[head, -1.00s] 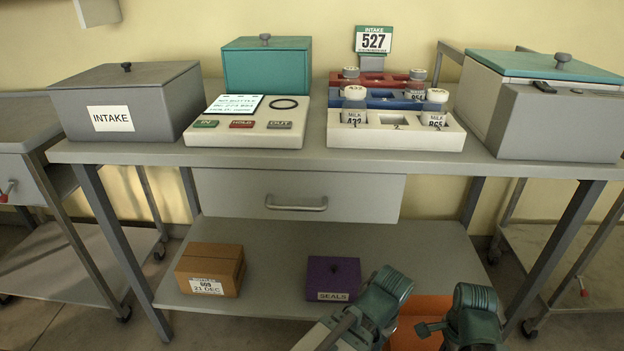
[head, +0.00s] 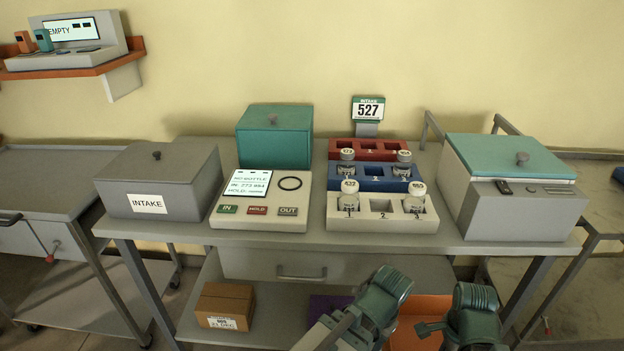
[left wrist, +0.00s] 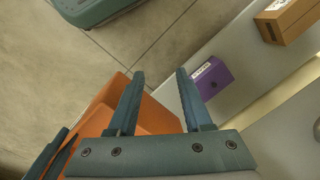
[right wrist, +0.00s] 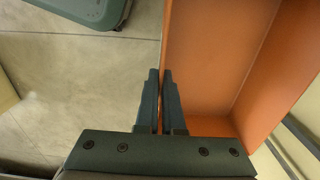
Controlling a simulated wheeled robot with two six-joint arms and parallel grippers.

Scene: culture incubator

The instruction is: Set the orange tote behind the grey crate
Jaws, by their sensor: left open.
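The orange tote (head: 425,310) is low in front of me, between my two arms in the head view, and partly hidden by them. My right gripper (right wrist: 160,70) is shut on the tote's thin side wall; the tote's inside (right wrist: 220,60) looks empty where it shows. My left gripper (left wrist: 160,72) is open, its fingers apart over the tote's corner (left wrist: 105,100). Both sets of fingertips are out of sight in the head view. A grey lidded box (head: 165,175) marked INTAKE stands on the bench's left end. I cannot tell whether it is the grey crate.
The grey bench (head: 270,238) carries a teal box (head: 275,140), a control panel (head: 262,215), bottle racks (head: 382,224) and a teal-lidded unit (head: 525,215). Its lower shelf holds a brown carton (head: 224,300) and a purple box (left wrist: 212,78). Bare floor shows beside the tote.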

